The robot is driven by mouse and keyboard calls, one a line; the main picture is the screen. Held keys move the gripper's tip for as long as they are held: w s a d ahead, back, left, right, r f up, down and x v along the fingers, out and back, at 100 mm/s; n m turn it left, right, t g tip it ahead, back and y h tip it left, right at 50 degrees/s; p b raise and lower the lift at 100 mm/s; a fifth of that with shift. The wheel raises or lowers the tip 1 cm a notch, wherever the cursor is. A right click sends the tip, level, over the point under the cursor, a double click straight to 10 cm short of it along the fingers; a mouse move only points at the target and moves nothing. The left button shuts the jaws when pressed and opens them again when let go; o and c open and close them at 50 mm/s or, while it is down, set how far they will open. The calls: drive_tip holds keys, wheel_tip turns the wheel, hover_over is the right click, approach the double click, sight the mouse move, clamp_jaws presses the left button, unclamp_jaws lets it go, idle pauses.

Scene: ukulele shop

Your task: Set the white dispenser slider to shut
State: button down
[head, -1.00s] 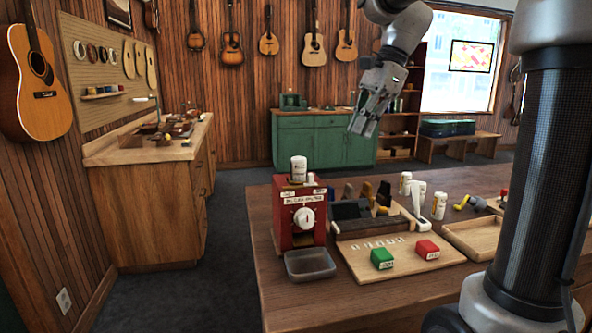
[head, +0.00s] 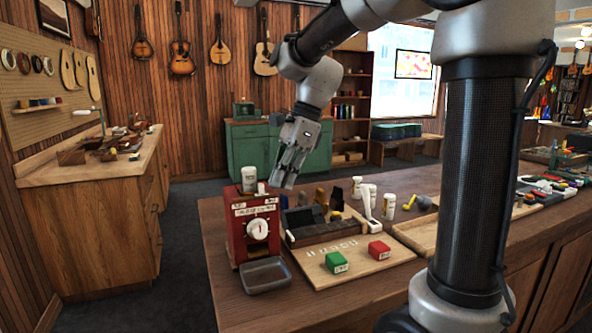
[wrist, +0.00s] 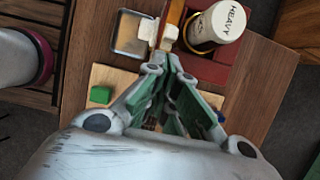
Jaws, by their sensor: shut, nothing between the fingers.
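The red dispenser (head: 237,243) stands at the near left corner of the workbench, with a white round dial (head: 257,229) on its labelled front. A small white piece (head: 261,188), perhaps the slider, shows at its top beside a white bottle. In the wrist view, two white pieces (wrist: 148,28) show just beyond the fingertips, by the red dispenser (wrist: 205,68); I cannot tell which is the slider or its setting. My gripper (head: 284,183) is shut and empty, pointing down just above and right of the dispenser top. It also shows in the wrist view (wrist: 165,62).
A white bottle marked HEAVY (wrist: 217,25) stands on the dispenser. A grey tray (head: 264,276) lies below its front. A board with a green block (head: 336,262) and red block (head: 379,250) lies to the right, near a dark rack (head: 310,226) and several bottles.

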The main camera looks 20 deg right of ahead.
sight(260, 184)
drive_tip(key=shift+a, duration=0.4)
drive_tip(key=shift+a, duration=2.05)
